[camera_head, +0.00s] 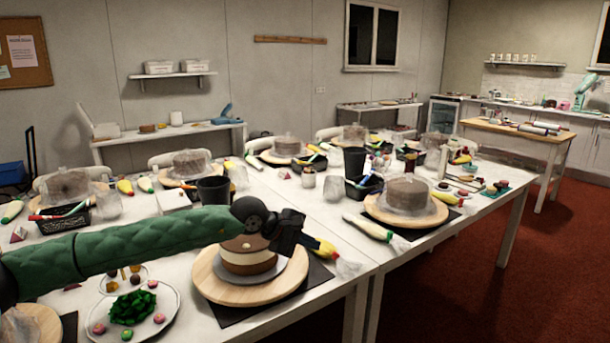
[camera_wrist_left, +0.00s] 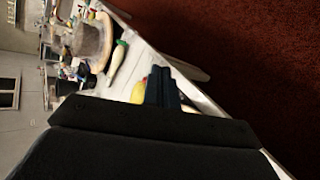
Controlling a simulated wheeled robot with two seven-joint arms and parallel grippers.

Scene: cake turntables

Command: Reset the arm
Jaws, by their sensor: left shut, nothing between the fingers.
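My left arm, in a green sleeve, reaches in from the left in the head view. My left gripper (camera_head: 292,235) is dark and shut, with nothing in it. It is above the table, over the right part of a brown-and-cream layered cake (camera_head: 248,258) that stands on a round wooden turntable (camera_head: 215,283). The gripper's dark shut fingers (camera_wrist_left: 162,88) also show in the left wrist view, over the table edge and in front of a yellow object. My right gripper is in neither view.
Long white tables (camera_head: 345,235) carry several other cakes on turntables, one (camera_head: 408,195) to the right. A plate with green decoration (camera_head: 132,308) is at the front left. A black cup (camera_head: 213,190) stands behind my arm. Red floor (camera_head: 480,270) is clear at the right.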

